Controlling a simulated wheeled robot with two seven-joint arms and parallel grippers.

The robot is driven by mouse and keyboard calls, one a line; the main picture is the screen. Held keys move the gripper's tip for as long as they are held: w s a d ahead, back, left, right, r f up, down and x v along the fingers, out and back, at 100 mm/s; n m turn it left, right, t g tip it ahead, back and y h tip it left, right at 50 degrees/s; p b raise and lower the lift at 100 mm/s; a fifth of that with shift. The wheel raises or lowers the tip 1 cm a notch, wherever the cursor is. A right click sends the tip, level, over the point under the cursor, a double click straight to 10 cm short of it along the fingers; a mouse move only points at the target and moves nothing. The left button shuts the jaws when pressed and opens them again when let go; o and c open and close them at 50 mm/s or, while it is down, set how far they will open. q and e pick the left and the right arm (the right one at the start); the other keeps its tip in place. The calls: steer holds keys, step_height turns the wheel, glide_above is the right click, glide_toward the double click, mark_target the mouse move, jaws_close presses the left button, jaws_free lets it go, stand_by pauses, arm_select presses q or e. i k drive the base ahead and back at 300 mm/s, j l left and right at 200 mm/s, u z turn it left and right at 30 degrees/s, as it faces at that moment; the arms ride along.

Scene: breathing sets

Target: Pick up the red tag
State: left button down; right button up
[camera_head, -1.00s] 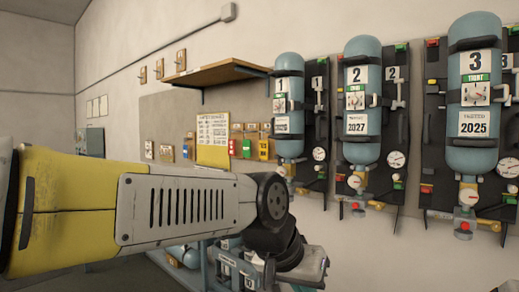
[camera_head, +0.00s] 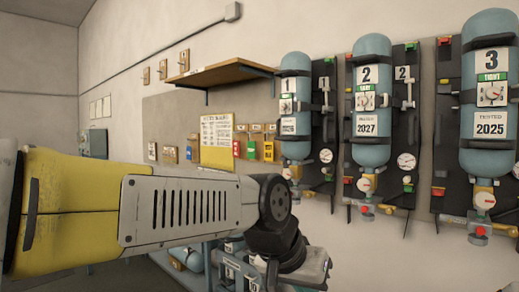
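My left arm crosses the lower left and middle of the view, below and in front of the tags. Its wrist end (camera_head: 303,268) points down at the bottom centre, well apart from the red tag. The fingers cannot be made out. My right gripper is not in view.
Blue cylinders numbered 1 (camera_head: 295,92), 2 (camera_head: 371,62) and 3 (camera_head: 490,60) hang on dark wall panels to the right. A wooden shelf (camera_head: 222,74) juts out above the tags. A yellow-framed notice (camera_head: 216,155) is left of them. More equipment stands low behind my arm.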

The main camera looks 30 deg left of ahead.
mark_target(236, 144)
steer(key=i+j, duration=0.2)
steer(key=j, duration=0.2)
steer(key=i+j, duration=0.15)
steer(key=j, duration=0.2)
steer(key=i+j, duration=0.2)
steer(key=j, duration=0.2)
steer(key=i+j, duration=0.15)
steer(key=j, duration=0.2)
steer(key=i+j, duration=0.2)
steer(key=j, duration=0.2)
steer(key=i+j+u, duration=0.1)
steer(key=j, duration=0.25)
steer(key=i, duration=0.05)
